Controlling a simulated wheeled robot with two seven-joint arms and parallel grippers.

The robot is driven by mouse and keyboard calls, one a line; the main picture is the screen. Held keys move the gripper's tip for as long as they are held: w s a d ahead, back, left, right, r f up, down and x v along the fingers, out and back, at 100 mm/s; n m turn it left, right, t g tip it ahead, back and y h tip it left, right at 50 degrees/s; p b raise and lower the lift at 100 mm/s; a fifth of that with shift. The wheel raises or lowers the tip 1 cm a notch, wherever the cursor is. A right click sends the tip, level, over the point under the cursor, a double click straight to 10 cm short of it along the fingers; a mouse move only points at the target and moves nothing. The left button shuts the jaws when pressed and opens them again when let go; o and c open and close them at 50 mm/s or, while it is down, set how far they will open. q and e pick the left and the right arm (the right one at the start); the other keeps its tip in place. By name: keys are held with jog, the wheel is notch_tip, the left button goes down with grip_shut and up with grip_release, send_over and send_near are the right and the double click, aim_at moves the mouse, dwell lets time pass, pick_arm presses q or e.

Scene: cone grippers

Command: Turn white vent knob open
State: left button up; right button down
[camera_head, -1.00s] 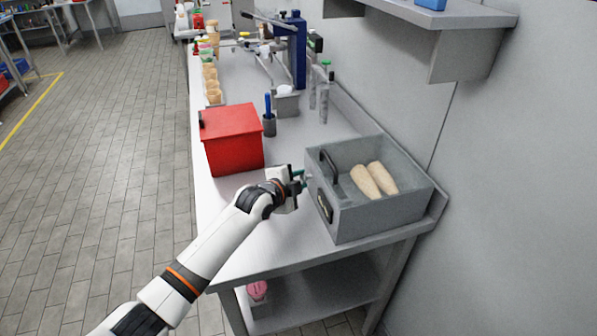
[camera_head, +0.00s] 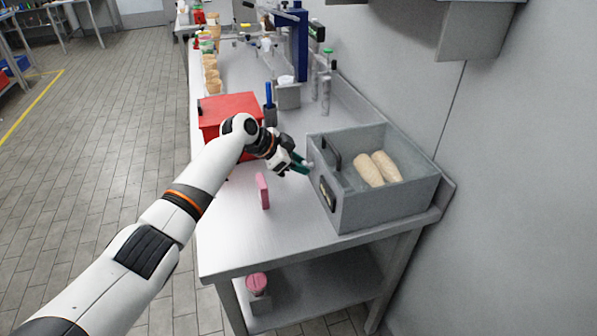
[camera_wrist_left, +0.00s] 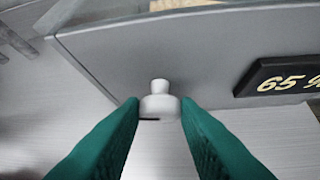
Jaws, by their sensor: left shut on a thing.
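The white vent knob (camera_wrist_left: 160,101) is a small stepped round knob on the front wall of the grey box (camera_wrist_left: 215,55). It stands between the green fingers of my left gripper (camera_wrist_left: 160,112) in the left wrist view, and the gripper is shut on it. A dark line marks the knob's lower left edge. In the head view my left gripper (camera_head: 303,164) reaches the left face of the grey box (camera_head: 385,213), and the knob is mostly hidden there. My right gripper is not in view.
A dark "65 %" plate (camera_wrist_left: 285,75) is right of the knob. A red box (camera_head: 222,107) stands behind my arm, and a pink block (camera_head: 263,190) stands on the table (camera_head: 235,245). The table's front left is clear.

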pick_arm(q)
jog(key=shift+w+f+n+g+b, duration=0.1)
jog(key=shift+n+g+b, duration=0.2)
jog(key=shift+g+b, duration=0.45)
jog(key=o, duration=1)
jog(key=shift+c, duration=0.2)
jog(key=v, duration=1.2)
jog(key=shift+a, duration=0.2)
jog(key=shift+f, duration=0.1)
